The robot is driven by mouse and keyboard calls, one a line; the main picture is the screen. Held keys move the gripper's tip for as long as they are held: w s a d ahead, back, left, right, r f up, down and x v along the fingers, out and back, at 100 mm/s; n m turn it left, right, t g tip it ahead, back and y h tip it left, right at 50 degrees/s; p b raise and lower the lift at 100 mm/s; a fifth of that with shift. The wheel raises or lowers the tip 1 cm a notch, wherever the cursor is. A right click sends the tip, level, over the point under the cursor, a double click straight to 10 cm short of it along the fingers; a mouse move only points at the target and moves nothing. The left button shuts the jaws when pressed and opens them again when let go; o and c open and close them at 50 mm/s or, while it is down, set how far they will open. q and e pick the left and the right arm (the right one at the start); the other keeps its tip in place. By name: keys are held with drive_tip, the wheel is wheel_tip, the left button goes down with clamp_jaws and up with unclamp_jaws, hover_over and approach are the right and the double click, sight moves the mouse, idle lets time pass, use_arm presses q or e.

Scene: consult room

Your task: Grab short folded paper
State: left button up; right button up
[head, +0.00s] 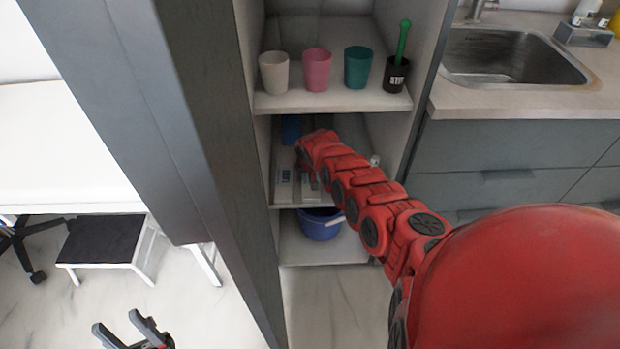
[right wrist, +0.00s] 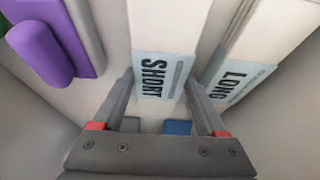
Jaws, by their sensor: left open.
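The short folded paper (right wrist: 158,76) is a white stack with a pale blue label reading SHORT. In the right wrist view it lies at the centre, between the fingers of my right gripper (right wrist: 159,80). The fingers are apart, one on each side of the label; I cannot tell if they touch it. Another white stack labelled LONG (right wrist: 232,82) lies just to the right. In the head view my right arm reaches into the middle shelf and hides its gripper. My left gripper (head: 127,328) is open and empty, low at the left.
Several cups, including a pink one (head: 317,70), stand on the shelf above. A blue bucket (head: 320,226) stands on the shelf below. A purple object (right wrist: 45,50) lies left of the papers. Cabinet walls close in on both sides; a sink (head: 510,58) is at right.

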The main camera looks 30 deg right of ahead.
drive_tip(key=c, duration=0.7)
